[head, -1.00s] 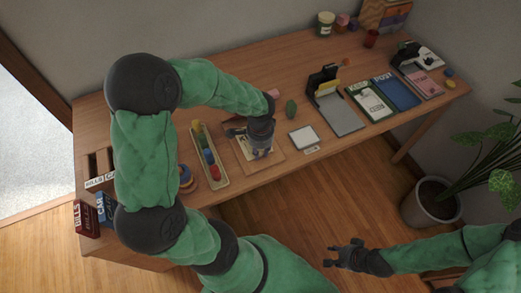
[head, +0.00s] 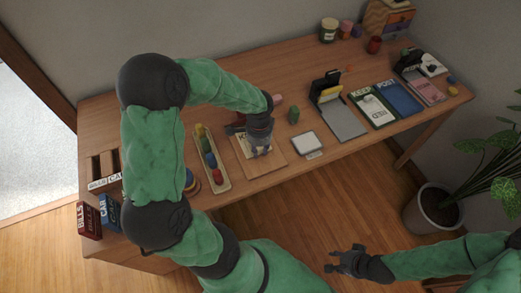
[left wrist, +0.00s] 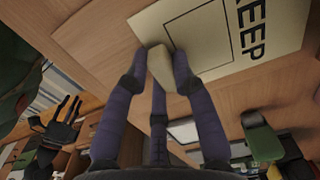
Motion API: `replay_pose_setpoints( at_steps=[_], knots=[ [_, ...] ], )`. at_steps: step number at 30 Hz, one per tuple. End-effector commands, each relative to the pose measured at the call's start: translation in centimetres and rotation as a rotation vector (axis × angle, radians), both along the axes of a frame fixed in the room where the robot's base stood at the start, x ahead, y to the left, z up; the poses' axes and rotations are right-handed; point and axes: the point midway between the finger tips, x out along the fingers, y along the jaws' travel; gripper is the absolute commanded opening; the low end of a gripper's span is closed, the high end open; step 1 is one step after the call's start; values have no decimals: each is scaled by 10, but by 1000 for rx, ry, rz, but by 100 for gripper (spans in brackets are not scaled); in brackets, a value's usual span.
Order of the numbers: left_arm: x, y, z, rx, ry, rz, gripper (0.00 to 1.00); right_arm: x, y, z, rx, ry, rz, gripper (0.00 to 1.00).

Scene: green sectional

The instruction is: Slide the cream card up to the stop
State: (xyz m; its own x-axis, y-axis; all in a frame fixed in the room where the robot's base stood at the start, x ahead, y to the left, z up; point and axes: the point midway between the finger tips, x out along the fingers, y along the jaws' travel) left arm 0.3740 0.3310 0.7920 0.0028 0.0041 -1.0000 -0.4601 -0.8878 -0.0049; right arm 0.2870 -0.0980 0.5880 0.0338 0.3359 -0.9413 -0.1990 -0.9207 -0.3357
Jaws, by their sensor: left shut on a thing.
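The cream card (left wrist: 238,38) lies flat under my left gripper, with a dark outlined box and the word KEEP on it. In the head view part of the card (head: 243,141) shows beside the gripper, on a light wooden board (head: 272,168); the rest is hidden. My left gripper (head: 261,150) points down at the card. In the left wrist view its fingers (left wrist: 160,62) are shut on a small beige block (left wrist: 166,74) at the card's edge; I cannot tell whether it is fixed to the card. I cannot make out the stop. My right gripper (head: 332,260) is open and empty, off the table's front.
A tray of coloured pegs (head: 220,184) stands left of the board. Further right are a black-and-grey device (head: 343,122), a KEEP tray (head: 373,109) and a blue POST tray (head: 398,97).

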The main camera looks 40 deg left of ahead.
Motion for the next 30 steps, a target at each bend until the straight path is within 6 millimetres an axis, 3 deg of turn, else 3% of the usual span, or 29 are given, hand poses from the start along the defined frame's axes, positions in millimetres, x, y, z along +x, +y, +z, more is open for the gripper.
replay_pose_setpoints(
  at_steps=[30],
  knots=[
    [9,18,0,0,0,1,10,0,0,5,0,0,0,40]
  ],
)
